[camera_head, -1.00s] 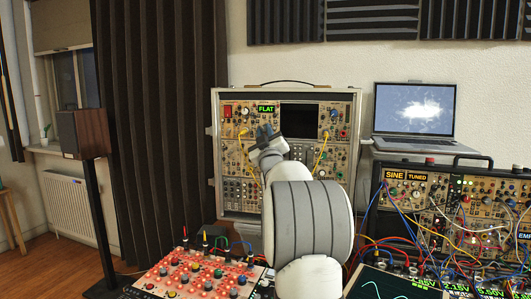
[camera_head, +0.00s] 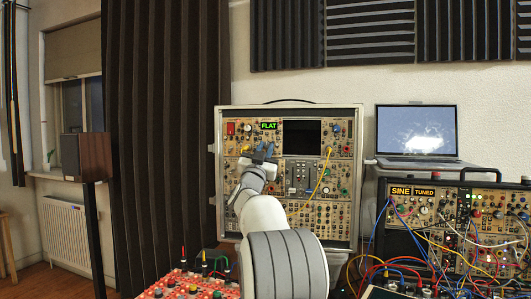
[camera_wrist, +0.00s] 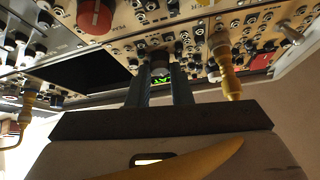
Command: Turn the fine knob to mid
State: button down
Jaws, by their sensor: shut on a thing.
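My gripper (camera_head: 262,151) is at the upper left part of the tall synth case (camera_head: 359,180), just below the green FLAT display (camera_head: 268,125). In the wrist view my gripper (camera_wrist: 160,76) has its two dark fingers on either side of a small dark knob (camera_wrist: 160,62) and is shut on it. The fingers hide part of the knob. I cannot read its label or see its pointer. The FLAT display (camera_wrist: 162,81) shows upside down between the fingers.
A yellow plug (camera_wrist: 229,76) stands out close beside the fingers. A large red knob (camera_wrist: 95,15) is farther off. A yellow cable (camera_head: 323,170) crosses the case. A laptop (camera_head: 416,135) and a second synth case (camera_head: 455,205) with many cables are at right.

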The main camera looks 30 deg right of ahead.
jog(key=shift+m, duration=0.3)
jog(key=c, duration=1.3)
grip_release()
jog(key=v, duration=0.7)
jog(key=shift+a+f+b, duration=0.3)
jog(key=shift+s, duration=0.15)
